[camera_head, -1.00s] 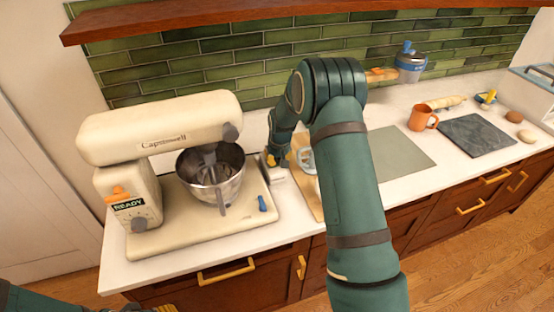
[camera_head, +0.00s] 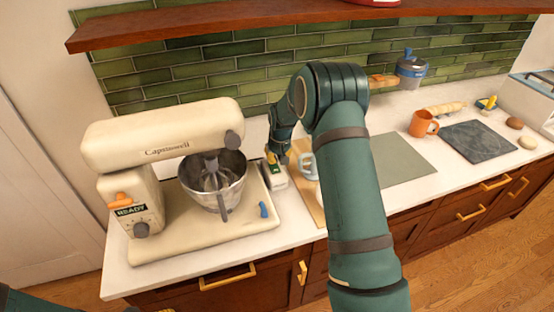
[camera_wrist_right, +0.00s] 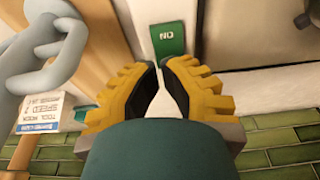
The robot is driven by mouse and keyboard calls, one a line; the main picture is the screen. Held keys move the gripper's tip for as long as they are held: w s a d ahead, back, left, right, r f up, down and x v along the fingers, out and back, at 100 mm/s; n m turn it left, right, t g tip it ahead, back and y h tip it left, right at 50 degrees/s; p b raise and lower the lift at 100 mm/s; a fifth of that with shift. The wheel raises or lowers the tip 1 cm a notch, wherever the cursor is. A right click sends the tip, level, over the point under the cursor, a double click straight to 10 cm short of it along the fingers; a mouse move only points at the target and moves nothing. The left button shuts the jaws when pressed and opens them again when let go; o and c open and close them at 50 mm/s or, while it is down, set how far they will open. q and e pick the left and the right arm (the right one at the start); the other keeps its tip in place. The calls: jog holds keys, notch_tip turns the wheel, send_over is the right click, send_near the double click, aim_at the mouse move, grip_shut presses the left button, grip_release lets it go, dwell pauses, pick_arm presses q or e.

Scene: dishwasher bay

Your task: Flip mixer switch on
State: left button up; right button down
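The cream mixer (camera_head: 165,130) stands on the left of the counter, with a steel bowl (camera_head: 213,180) under its head. Its display (camera_head: 131,210) reads READY. A small pale switch box (camera_head: 276,182) sits beside the mixer base. Its green switch face reads ON in the right wrist view (camera_wrist_right: 169,42). My right gripper (camera_head: 278,156) is just above and behind the switch. In the right wrist view its fingertips (camera_wrist_right: 160,64) are nearly together, with nothing between them, right by the green face. Of my left gripper, only a yellow bit may show at the bottom edge.
A wooden shelf (camera_head: 200,20) runs above.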

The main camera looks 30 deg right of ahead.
jog(key=p+v, duration=0.1)
jog(key=v, duration=0.1)
jog(key=shift+r, duration=0.45)
pick_arm(q)
jog(key=shift+s+r+b, duration=0.1)
jog(key=shift+r+b, duration=0.2)
jog(key=shift+b, duration=0.25)
pick_arm(e)
jog(key=s+a+r, duration=0.1)
jog(key=s+r, duration=0.3)
jog(key=r, duration=0.4)
jog(key=shift+s, duration=0.25)
